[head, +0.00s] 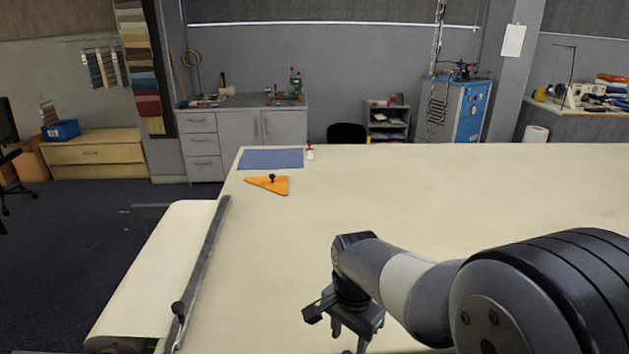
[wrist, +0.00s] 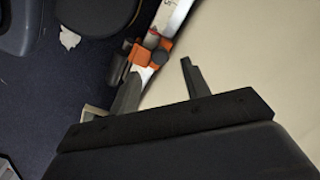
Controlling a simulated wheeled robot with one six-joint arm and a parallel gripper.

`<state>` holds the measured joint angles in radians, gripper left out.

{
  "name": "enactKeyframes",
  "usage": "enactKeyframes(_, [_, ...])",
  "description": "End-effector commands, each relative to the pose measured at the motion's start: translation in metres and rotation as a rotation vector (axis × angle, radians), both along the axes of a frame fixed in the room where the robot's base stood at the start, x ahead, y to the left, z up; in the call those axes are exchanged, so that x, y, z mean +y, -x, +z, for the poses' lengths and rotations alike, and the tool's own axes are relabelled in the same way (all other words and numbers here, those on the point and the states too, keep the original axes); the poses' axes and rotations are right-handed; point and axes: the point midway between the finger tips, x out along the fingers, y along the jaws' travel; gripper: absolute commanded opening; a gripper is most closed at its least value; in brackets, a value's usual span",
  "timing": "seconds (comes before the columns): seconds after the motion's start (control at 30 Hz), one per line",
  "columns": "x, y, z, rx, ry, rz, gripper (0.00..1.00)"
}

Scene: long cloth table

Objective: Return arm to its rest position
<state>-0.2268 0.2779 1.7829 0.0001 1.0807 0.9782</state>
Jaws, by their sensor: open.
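My gripper (head: 348,335) is low at the front of the long cloth table (head: 440,190) in the head view, with its fingers pointing down. In the wrist view my gripper (wrist: 158,88) shows two fingers spread apart with nothing between them. My arm reaches in from the right of the head view and bends down at the wrist. The gap between the fingertips and the tabletop cannot be judged well.
A long dark bar with a knob (head: 200,270) runs along the table's left side, by a pale cloth roll (head: 150,270). An orange triangle (head: 268,185), a blue cloth (head: 271,159) and a small red-topped item (head: 310,153) lie at the far left. The table's middle and right are clear.

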Motion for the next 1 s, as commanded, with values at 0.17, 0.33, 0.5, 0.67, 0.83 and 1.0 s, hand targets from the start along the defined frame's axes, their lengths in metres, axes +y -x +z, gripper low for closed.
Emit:
enactKeyframes(0.17, [0.000,0.001,-0.037,0.006,0.002,0.000,0.45])
enactKeyframes(0.33, [-0.011,-0.001,-0.048,-0.001,0.000,-0.004,0.45])
enactKeyframes(0.5, [-0.023,-0.001,-0.048,0.000,0.000,-0.002,0.45])
enactKeyframes(0.67, [-0.026,-0.001,-0.048,0.001,0.001,0.000,0.45])
enactKeyframes(0.83, [-0.026,0.000,-0.048,0.001,0.001,0.000,0.45])
enactKeyframes(1.0, [-0.023,0.000,-0.048,0.002,0.001,0.001,0.45])
